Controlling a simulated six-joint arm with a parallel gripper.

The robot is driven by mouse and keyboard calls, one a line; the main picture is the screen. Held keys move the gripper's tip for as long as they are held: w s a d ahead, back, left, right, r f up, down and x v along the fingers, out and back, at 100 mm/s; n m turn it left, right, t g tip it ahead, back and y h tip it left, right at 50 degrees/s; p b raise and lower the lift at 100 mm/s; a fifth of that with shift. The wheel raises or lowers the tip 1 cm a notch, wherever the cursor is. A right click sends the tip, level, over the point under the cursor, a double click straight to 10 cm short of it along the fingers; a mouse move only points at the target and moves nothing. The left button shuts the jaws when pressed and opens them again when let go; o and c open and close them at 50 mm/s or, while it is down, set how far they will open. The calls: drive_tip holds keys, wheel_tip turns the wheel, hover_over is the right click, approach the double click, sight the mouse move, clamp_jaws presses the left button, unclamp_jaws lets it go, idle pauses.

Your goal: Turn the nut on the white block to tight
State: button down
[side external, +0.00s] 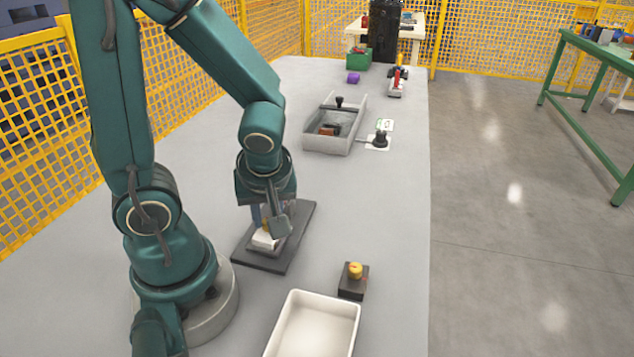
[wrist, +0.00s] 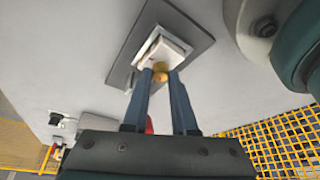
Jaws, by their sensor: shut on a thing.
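The white block (side external: 263,240) sits on a dark grey plate (side external: 291,242) on the table. It also shows in the wrist view (wrist: 166,50), on the plate (wrist: 184,21). A brass-yellow nut (wrist: 160,73) is at the block, between my fingertips. My gripper (wrist: 161,79) is shut on the nut, with one blue-grey finger on each side of it. In the side view my gripper (side external: 268,222) points down over the block and hides most of the nut. The nut's turn angle cannot be told.
A white tray (side external: 296,337) and a black block with a yellow knob (side external: 353,280) stand at the front. A grey open box (side external: 326,144) and a black knobbed piece (side external: 380,139) lie farther back. The table between the plate and the grey box is clear.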

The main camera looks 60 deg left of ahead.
drive_tip(key=shift+m, duration=0.3)
drive_tip(key=c, duration=0.7)
unclamp_jaws()
drive_tip(key=shift+d+r, duration=0.2)
drive_tip(key=shift+r, duration=0.35)
drive_tip(key=shift+v, duration=2.05)
drive_tip(key=shift+s+f, duration=0.1)
drive_tip(key=shift+s, duration=0.05)
